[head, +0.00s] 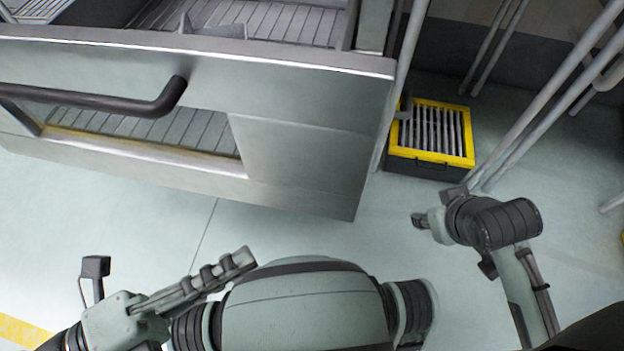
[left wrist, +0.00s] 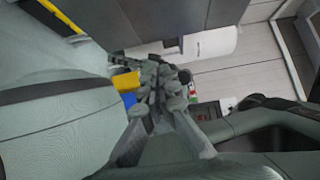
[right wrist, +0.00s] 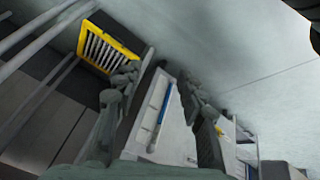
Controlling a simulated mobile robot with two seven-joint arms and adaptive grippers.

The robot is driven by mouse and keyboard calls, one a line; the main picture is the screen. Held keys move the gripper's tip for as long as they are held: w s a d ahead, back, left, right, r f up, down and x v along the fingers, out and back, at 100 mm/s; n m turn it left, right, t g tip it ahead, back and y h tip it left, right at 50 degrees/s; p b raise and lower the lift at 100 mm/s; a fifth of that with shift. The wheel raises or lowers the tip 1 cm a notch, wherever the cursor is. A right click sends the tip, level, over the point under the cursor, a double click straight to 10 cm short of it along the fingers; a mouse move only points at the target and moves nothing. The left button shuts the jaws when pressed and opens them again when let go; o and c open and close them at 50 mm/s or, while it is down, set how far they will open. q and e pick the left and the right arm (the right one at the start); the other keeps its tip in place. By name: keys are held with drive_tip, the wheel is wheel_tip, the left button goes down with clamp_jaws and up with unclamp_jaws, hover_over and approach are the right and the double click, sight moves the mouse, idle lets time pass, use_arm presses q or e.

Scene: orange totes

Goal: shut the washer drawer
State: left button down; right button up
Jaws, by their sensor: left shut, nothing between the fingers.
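The washer drawer (head: 290,95) is a wide steel front with a dark bar handle (head: 95,98) across the upper left of the head view. It stands pulled out, with its slatted inside (head: 275,22) showing behind the top edge. My left gripper (head: 245,260) is shut and empty, in front of and below the drawer front, apart from it. It also shows shut in the left wrist view (left wrist: 158,72). My right gripper (head: 418,220) is right of the drawer's lower right corner, not touching it. In the right wrist view (right wrist: 158,85) its fingers are spread, with nothing held.
A yellow-rimmed dark box with a grate (head: 437,135) stands on the floor right of the drawer. Grey metal poles (head: 545,95) rise at the right. The pale floor (head: 290,235) between my body and the drawer is clear.

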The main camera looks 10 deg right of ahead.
use_arm(q)
approach(333, 179)
drive_tip(key=s+d, duration=0.2)
drive_tip(key=d, duration=0.1)
drive_tip(key=shift+w+d+p, duration=0.2)
drive_tip(key=shift+w+d, duration=0.2)
drive_tip(key=shift+w, duration=0.35)
drive_tip(key=shift+w+d+p, duration=0.2)
drive_tip(key=shift+w+d, duration=0.2)
drive_tip(key=shift+w, duration=0.35)
drive_tip(key=shift+w+d+p, duration=0.2)
drive_tip(key=shift+w+d, duration=0.2)
drive_tip(key=shift+w, duration=0.4)
use_arm(e)
drive_tip(key=shift+s+d+f+g+h, duration=0.15)
drive_tip(key=shift+s+d+f+g, duration=0.3)
drive_tip(key=shift+s, duration=0.2)
drive_tip(key=shift+s+d+f+g+h, duration=0.15)
drive_tip(key=shift+s+d+f+g, duration=0.2)
drive_tip(key=shift+s+d+f, duration=0.2)
use_arm(q)
drive_tip(key=shift+w, duration=0.1)
use_arm(e)
drive_tip(key=shift+r, duration=0.1)
